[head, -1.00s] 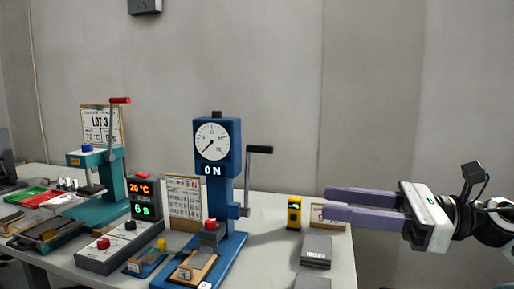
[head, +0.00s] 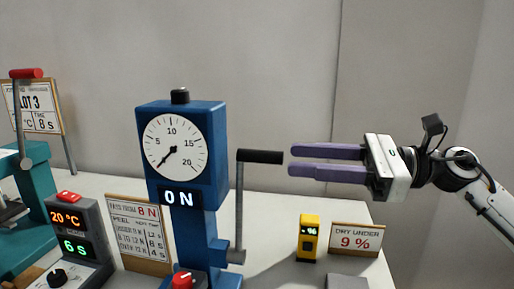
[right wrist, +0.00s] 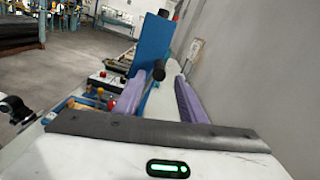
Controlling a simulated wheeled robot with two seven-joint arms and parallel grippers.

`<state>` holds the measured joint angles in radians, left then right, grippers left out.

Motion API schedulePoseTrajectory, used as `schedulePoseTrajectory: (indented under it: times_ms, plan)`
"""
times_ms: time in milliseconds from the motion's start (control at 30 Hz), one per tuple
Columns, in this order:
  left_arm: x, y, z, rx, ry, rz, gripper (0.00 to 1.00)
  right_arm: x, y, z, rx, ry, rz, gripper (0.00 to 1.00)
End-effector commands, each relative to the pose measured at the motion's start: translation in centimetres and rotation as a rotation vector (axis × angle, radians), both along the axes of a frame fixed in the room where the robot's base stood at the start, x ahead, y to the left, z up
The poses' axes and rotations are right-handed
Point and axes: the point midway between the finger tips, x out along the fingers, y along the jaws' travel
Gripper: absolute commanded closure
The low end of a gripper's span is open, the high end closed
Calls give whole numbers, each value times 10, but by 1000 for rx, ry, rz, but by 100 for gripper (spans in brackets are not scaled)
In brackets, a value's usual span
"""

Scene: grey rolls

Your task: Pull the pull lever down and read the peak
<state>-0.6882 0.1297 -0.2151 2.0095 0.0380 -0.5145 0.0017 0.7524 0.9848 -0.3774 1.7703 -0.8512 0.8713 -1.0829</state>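The blue peel tester (head: 185,155) stands on the table in the head view. Its round dial (head: 174,147) has its needle toward the lower left, near the low end, and its display reads "0 N". The pull lever (head: 239,205) stands upright on the tester's right side, with a black handle (head: 260,157) at its top pointing right. My right gripper (head: 289,162) is open, its purple fingers pointing left just right of the handle's end. In the right wrist view the handle (right wrist: 159,70) shows between the spread fingers (right wrist: 160,100).
A yellow meter (head: 308,238) and a "DRY UNDER 9 %" sign (head: 356,240) stand right of the tester. A "PASS FROM 8 N" card (head: 139,235) and a control box (head: 78,240) reading 20 °C and 6 s stand left. A teal press (head: 25,210) is at far left.

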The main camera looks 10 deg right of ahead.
Motion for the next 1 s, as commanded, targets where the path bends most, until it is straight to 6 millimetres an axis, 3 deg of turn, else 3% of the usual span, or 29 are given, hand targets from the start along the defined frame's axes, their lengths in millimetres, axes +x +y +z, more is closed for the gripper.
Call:
schedulePoseTrajectory:
  times_ms: [200, 400, 833, 1000]
  plan:
    - [-5, 0, 10, 3, 10, -2, 69, 16, 40, 5, 3, -1, 4, 63]
    - [-8, 1, 10, 3, 19, 1, 69, 27, 67, 3, 3, 0, 3, 63]
    - [2, 2, 15, 0, -2, 8, 69, 32, 77, 1, 1, 0, 0, 63]
    - [2, 2, 15, 0, -2, 8, 69, 32, 77, 1, 1, 0, 0, 90]
